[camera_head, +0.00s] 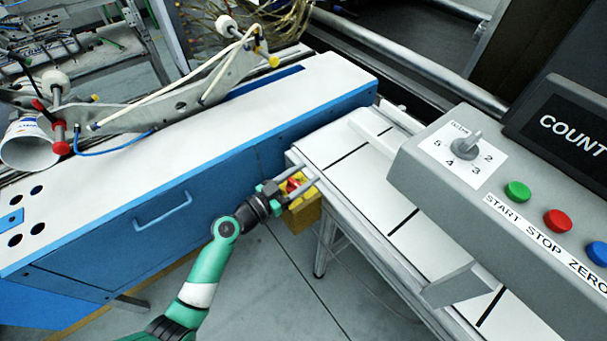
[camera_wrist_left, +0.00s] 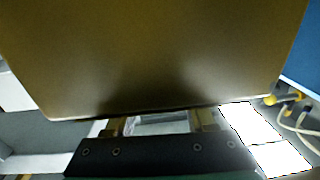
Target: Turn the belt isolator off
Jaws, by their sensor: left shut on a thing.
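The belt isolator is a yellow box (camera_head: 303,216) with a red knob (camera_head: 293,185), low beside the left end of the belt conveyor in the head view. My left gripper (camera_head: 308,174) reaches it from the lower left, with a finger on either side of the red knob. It is shut on the knob. In the left wrist view a large, dull yellow-brown face (camera_wrist_left: 150,50) fills the upper part and hides the knob. The finger bases show below it. The knob's exact angle is hard to make out. My right gripper is not in view.
The belt conveyor (camera_head: 365,175) runs close to the right of the isolator. A grey control panel with a dial (camera_head: 464,144) and green, red and blue buttons stands right. A blue and white cabinet (camera_head: 150,205) with a handle is left. Open floor lies below.

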